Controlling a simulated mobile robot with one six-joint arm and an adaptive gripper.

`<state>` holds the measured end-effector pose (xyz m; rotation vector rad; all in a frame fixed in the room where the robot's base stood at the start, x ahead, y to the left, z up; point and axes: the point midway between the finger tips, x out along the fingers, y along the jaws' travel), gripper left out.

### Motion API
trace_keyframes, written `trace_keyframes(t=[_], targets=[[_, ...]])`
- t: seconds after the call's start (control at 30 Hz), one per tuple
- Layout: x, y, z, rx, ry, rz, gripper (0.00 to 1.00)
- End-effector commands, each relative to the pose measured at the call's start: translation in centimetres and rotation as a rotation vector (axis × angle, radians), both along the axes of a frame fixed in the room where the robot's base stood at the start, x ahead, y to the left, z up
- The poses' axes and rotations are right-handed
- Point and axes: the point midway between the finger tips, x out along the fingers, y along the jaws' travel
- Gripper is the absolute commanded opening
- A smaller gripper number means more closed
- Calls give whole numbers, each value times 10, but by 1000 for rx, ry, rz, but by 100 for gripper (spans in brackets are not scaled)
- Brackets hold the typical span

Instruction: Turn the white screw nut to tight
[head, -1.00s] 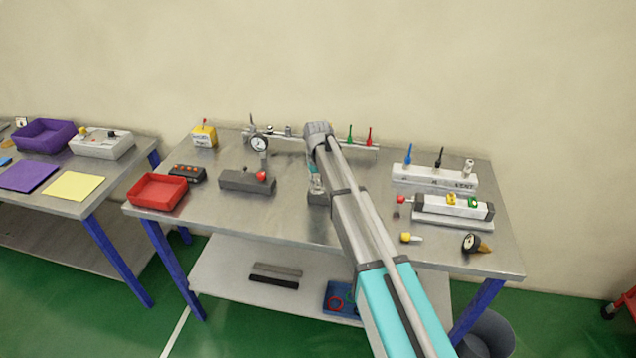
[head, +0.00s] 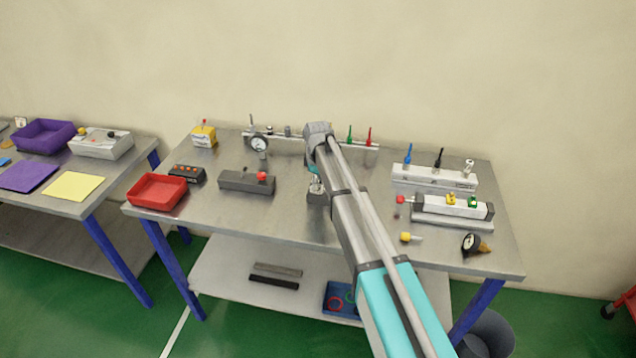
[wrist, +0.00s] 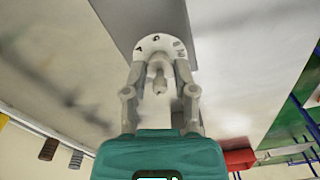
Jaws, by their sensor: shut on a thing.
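My gripper (wrist: 160,72) is shut on the white screw nut (wrist: 158,68) in the wrist view, with one finger on each side of it. Just beyond the nut is a round white dial (wrist: 150,42) with dark letters or marks on its face. The dial sits on a grey block (wrist: 143,16). In the head view my gripper (head: 316,184) points down at the small grey block (head: 318,198) in the middle of the metal table. The nut is too small and covered there to make out its angle.
A rail with a gauge (head: 259,143) runs behind. White valve blocks (head: 435,180) and loose fittings (head: 410,237) lie right. The front middle is clear.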

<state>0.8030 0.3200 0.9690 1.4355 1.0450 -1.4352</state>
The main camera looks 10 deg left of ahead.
Motion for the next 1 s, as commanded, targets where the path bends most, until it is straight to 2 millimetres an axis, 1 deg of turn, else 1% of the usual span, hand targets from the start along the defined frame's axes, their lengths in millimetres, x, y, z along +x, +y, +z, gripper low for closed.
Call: trace_keyframes(t=[0.17, 0.5, 0.53, 0.67, 0.7, 0.73, 1.0], targets=[[0, 0, 0, -1, 1, 30, 0], [0, 0, 0, -1, 1, 33, 0], [0, 0, 0, -1, 1, 33, 38], [0, 0, 0, -1, 1, 33, 62], [0, 0, 0, -1, 0, 33, 69], [0, 0, 0, -1, 0, 32, 70], [0, 0, 0, 0, 0, 32, 70]])
